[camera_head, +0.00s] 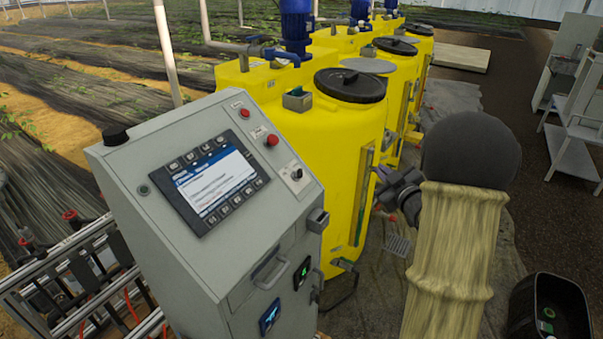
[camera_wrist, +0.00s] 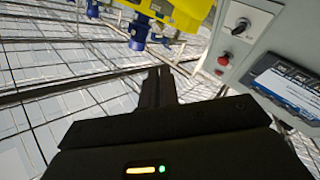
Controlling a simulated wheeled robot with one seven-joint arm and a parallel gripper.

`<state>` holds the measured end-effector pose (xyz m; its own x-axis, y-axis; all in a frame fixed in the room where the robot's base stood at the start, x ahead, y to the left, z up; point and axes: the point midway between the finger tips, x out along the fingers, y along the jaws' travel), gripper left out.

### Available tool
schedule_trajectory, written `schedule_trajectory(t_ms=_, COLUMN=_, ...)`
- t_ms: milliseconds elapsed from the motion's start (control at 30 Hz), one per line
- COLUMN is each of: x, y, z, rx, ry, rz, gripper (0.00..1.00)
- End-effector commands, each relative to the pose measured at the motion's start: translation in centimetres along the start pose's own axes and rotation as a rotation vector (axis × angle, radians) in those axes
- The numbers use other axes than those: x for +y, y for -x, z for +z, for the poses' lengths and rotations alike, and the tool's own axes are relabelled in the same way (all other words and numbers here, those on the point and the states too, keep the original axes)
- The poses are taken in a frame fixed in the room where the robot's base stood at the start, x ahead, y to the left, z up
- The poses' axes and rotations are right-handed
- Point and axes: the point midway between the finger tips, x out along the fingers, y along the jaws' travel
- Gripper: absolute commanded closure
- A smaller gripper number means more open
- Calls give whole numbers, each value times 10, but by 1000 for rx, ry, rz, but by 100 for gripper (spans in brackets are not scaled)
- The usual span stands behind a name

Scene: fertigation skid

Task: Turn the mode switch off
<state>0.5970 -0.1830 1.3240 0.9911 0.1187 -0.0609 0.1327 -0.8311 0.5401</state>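The mode switch is a small black rotary knob on a pale plate (camera_head: 296,173), on the right side of the grey control panel's sloped face. It also shows in the wrist view (camera_wrist: 242,24), at the upper right. My gripper (camera_head: 380,172) is to the right of the panel, in front of the yellow tank and partly hidden by my arm. In the wrist view its dark fingers (camera_wrist: 160,80) are together with nothing between them. They are apart from the switch, which lies to their upper right. The knob's pointing direction is too small to read surely.
The grey control cabinet (camera_head: 215,265) has a screen (camera_head: 209,183), red buttons (camera_head: 272,140) above the switch and a black knob (camera_head: 116,135) on top. Yellow tanks (camera_head: 330,130) stand behind it. A black bin (camera_head: 550,310) is at lower right. Grey shelving (camera_head: 575,140) stands at right.

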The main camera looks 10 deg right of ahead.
Motion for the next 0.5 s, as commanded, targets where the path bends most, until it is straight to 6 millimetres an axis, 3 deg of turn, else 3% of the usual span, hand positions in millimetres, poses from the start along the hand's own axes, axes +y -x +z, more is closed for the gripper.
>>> schedule_trajectory(t_ms=33, x=0, y=0, z=0, rx=-2, ry=-1, rz=0, gripper=86)
schedule_trajectory(t_ms=133, x=-4, y=0, z=0, rx=-22, ry=-10, rz=0, gripper=70)
schedule_trajectory(t_ms=300, x=-23, y=1, z=5, rx=-150, ry=-68, rz=3, gripper=70)
schedule_trajectory(t_ms=500, x=-72, y=22, z=16, rx=-415, ry=-200, rz=-17, gripper=70)
